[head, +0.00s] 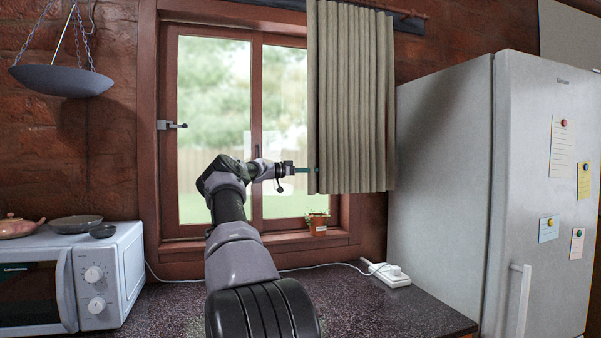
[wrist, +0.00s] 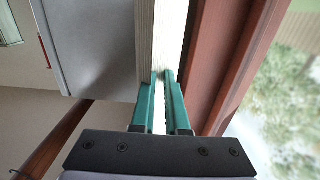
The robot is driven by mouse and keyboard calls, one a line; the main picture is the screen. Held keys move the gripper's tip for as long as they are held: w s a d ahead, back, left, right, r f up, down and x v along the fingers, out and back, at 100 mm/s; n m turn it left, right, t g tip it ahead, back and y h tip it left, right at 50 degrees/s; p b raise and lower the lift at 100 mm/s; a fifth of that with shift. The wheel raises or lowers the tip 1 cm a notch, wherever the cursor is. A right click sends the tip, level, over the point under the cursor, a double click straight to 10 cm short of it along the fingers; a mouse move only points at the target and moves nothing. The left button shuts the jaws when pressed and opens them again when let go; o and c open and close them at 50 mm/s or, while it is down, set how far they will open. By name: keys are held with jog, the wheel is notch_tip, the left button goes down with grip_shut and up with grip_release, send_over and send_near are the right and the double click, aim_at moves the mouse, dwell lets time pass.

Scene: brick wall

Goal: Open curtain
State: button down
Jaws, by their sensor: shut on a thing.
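The beige pleated curtain (head: 350,95) hangs from a rod at the top right of the window. It covers the right part of the window, and the left and middle panes show bare. My gripper (head: 308,170) is at the curtain's left edge, low down near its hem. In the wrist view the green fingers of my gripper (wrist: 164,85) are shut on the pale edge of the curtain (wrist: 163,40). The curtain hangs roughly straight in the head view.
A fridge (head: 445,180) stands close right of the curtain. A small potted plant (head: 317,222) is on the sill below it. A microwave (head: 75,275) is at the left, and a power strip (head: 387,273) lies on the dark counter (head: 370,310). A hanging bowl (head: 62,80) is upper left.

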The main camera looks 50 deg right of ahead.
jog(key=x, duration=0.8)
jog(key=shift+d, duration=0.2)
jog(key=c, duration=0.9)
grip_release()
jog(key=v, duration=1)
jog(key=shift+w+a, duration=0.1)
jog(key=shift+a, duration=0.2)
